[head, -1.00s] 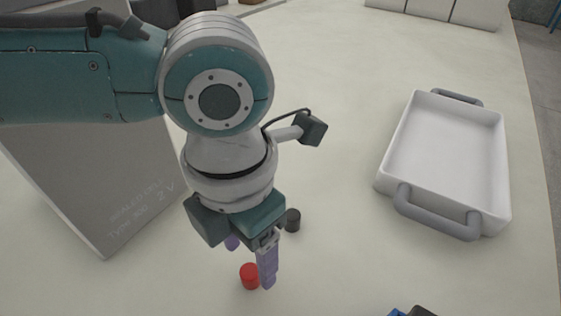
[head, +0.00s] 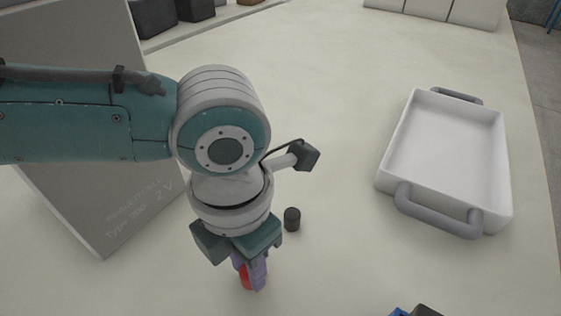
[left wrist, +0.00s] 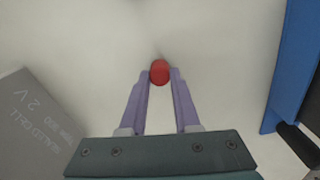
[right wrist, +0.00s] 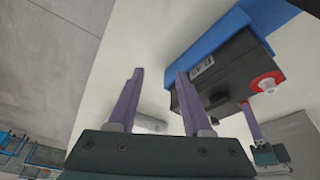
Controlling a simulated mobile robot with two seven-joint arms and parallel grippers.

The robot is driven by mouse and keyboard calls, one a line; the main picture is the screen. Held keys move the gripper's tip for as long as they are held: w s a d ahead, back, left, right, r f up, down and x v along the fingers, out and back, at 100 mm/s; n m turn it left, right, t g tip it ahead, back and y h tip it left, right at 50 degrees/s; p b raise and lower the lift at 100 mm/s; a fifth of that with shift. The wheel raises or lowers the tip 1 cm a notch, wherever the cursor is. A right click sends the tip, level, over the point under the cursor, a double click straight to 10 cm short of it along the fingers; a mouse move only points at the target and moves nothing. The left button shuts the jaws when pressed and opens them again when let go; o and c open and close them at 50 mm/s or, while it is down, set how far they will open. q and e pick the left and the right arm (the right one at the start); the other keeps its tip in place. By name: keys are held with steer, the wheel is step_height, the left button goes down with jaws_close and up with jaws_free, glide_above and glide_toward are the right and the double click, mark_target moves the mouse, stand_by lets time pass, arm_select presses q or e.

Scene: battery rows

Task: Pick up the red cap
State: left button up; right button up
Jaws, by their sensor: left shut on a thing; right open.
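The red cap (head: 245,276) is at the table's lower middle in the head view, partly hidden by the purple fingers. My left gripper (head: 252,282) is shut on it. In the left wrist view the red cap (left wrist: 160,72) sits between the two fingertips (left wrist: 160,76), over the pale tabletop. I cannot tell whether the cap still touches the table. My right gripper (right wrist: 158,74) is open and empty in the right wrist view; it is not seen in the head view.
A black cap (head: 292,219) stands just right of my left gripper. A white tray (head: 394,150) with grey handles is at the right. A large grey cell (head: 100,130) stands at the left. In the right wrist view, a dark battery (right wrist: 235,75) with a blue part is near my right fingers.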

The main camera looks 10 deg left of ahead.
arm_select(q)
jaws_close()
steer(key=shift+r, duration=0.15)
